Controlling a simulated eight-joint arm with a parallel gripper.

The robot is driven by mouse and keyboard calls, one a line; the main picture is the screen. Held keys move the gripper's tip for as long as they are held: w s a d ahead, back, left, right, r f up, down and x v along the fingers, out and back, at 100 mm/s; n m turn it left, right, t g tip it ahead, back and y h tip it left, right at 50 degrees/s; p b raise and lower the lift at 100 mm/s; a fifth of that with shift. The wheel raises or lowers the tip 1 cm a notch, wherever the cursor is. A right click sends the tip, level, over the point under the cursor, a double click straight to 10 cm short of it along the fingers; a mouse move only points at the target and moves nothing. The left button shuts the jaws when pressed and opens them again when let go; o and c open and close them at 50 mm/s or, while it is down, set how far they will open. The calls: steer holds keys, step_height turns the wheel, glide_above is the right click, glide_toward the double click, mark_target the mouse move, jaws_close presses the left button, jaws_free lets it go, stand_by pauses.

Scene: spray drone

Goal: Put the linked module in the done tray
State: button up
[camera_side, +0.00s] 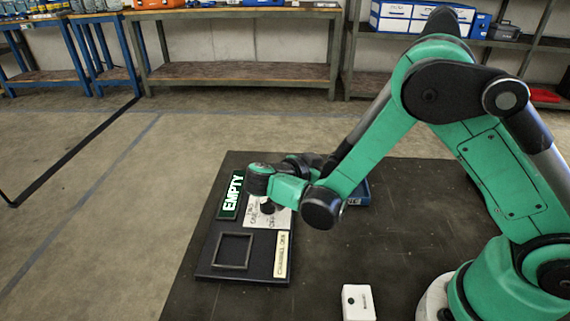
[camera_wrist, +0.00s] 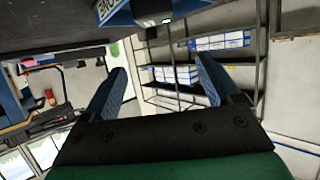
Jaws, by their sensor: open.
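My gripper (camera_wrist: 160,65) is open in the wrist view, with nothing visible between its two blue fingers. In the side view its fingers are mostly hidden behind my arm. A blue tray (camera_side: 358,196) lies partly behind my arm on the dark mat. In the wrist view a blue surface with upside-down white lettering (camera_wrist: 112,9) shows at the top; it looks like this tray. A small white box with a dark spot (camera_side: 358,302) lies at the mat's front, apart from my gripper. I cannot tell whether it is the linked module.
A black board (camera_side: 210,268) holds a square frame (camera_side: 234,251), a green EMPTY sign (camera_side: 231,194), a white printed card (camera_side: 272,217) and a cream label (camera_side: 282,254). The dark mat (camera_side: 330,255) is clear between board and white box. Workbenches and shelves stand far behind.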

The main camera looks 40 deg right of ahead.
steer(key=shift+v, duration=0.9)
steer(key=shift+w+d+r+n+y, duration=0.1)
steer(key=shift+d+r+n+y, duration=0.05)
steer(key=shift+r+n+y, duration=0.3)
steer(key=s+a+r+n+t+y, duration=0.2)
steer(key=s+r+n+t+y, duration=0.4)
steer(key=n+y, duration=0.6)
steer(key=n+t, duration=0.1)
steer(key=n, duration=0.4)
steer(key=shift+a+r+y, duration=0.15)
steer(key=shift+a+y, duration=0.15)
steer(key=shift+y, duration=0.05)
steer(key=shift+c, duration=0.3)
